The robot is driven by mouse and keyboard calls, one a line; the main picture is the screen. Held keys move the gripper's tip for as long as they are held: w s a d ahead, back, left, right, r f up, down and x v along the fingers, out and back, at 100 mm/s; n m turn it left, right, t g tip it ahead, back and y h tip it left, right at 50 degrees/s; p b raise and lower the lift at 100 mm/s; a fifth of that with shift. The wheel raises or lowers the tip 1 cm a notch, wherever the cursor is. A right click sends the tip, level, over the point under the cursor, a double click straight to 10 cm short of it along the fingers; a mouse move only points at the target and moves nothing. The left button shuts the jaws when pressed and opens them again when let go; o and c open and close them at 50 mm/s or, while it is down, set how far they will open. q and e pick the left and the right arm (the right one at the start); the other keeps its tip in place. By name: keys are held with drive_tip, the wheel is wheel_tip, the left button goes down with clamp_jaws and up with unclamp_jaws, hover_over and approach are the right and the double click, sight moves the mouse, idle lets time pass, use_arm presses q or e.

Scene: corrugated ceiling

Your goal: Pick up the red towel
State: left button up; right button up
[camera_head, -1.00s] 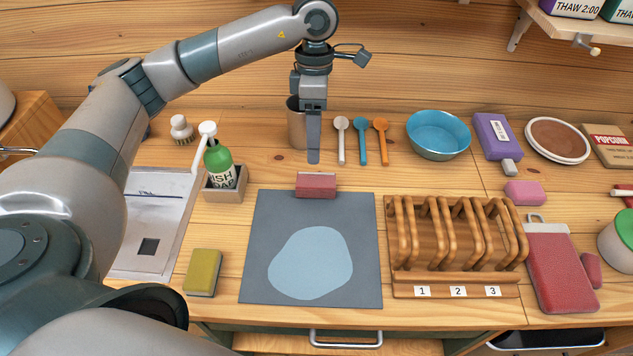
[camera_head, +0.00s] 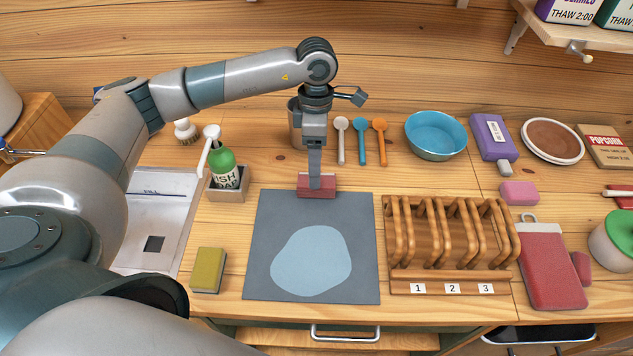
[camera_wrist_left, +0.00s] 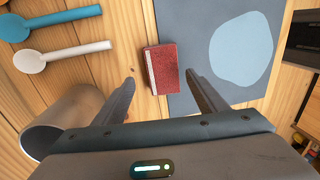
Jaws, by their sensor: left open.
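A small red block with a pale side, like a folded cloth or sponge, (camera_head: 328,186) lies at the top edge of the grey mat (camera_head: 260,250). It also shows in the left wrist view (camera_wrist_left: 166,68). My left gripper (camera_head: 315,186) points down over this red block, its fingers overlapping it in the head view. In the left wrist view the open fingers (camera_wrist_left: 161,80) are spread on either side of the block, with nothing held. Whether they touch it, I cannot tell. A larger red flat piece with a loop (camera_head: 553,267) lies at the right. My right gripper is not in view.
A wooden rack (camera_head: 450,276) is right of the mat, a yellow-green sponge (camera_head: 208,270) and soap bottle (camera_head: 224,168) left. A blue bowl (camera_head: 436,137) sits at the back.

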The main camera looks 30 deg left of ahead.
use_arm(q)
drive_tip(key=shift+s+d+f+p, duration=0.2)
drive_tip(key=shift+f+p, duration=0.1)
drive_tip(key=shift+p, duration=0.05)
drive_tip(key=shift+s+d+f+p, duration=0.15)
drive_tip(key=shift+f+p, duration=0.15)
drive_tip(key=shift+f, duration=0.2)
drive_tip(key=shift+s+d+f+p, duration=0.1)
drive_tip(key=shift+f+p, duration=0.2)
drive_tip(key=shift+f, duration=0.95)
drive_tip(key=shift+c, duration=0.3)
drive_tip(key=c, duration=1.1)
drive_tip(key=shift+r, duration=0.2)
